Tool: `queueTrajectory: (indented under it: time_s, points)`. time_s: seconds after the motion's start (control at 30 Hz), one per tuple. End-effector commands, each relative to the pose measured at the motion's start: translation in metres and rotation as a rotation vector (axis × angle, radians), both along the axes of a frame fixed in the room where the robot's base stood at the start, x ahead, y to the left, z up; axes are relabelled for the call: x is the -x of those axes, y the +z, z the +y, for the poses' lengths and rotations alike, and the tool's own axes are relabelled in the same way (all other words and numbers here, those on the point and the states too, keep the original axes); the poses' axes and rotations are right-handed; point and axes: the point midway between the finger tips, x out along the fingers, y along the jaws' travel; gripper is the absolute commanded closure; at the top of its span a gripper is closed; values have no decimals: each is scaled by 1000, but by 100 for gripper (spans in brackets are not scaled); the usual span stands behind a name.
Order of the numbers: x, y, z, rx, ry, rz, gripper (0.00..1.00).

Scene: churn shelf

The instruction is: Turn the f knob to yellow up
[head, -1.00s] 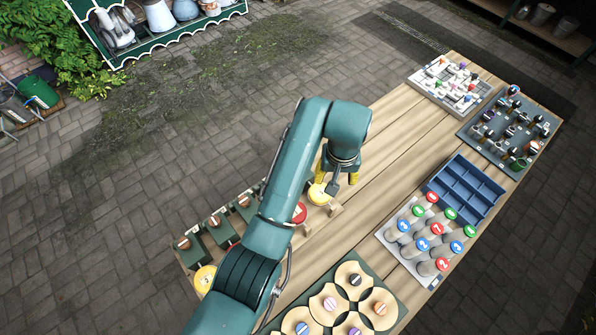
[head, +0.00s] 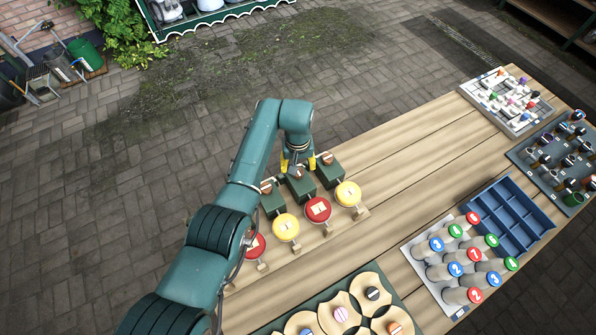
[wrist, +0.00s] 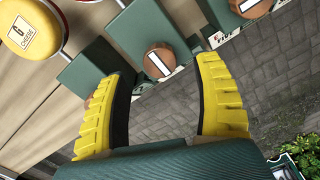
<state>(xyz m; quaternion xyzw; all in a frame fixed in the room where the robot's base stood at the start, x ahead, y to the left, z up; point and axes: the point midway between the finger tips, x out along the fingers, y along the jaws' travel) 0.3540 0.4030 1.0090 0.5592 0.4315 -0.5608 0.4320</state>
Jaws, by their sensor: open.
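Several green boxes with round copper-brown knobs, each with a white bar, stand in a row along the table's far edge in the head view. My gripper (head: 298,161) is over this row, with its yellow fingers apart. In the wrist view my gripper (wrist: 165,105) is open and empty, and one knob (wrist: 160,62) lies just beyond the fingertips, between their lines. Its own letter is not readable. A neighbouring knob (wrist: 249,7) shows at the top edge, near a tag that seems to read "E FIVE". I cannot tell which knob is f.
Red and yellow discs stand before the boxes, including a yellow disc (head: 348,194) and a red disc (head: 317,210). A yellow disc marked G (wrist: 31,36) shows in the wrist view. A blue divided tray (head: 505,222) and numbered pegs stand right. Bare planks lie between.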

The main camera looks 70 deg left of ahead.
Motion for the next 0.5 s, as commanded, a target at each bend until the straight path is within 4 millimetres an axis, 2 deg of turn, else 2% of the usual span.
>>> queueTrajectory:
  time_s: [0.1, 0.2, 0.5]
  points:
    - [0, -24, 0, 1, 0, 0, 33]
    - [-1, -35, 0, -1, 0, -1, 33]
    - [0, -41, 0, -2, 0, -1, 33]
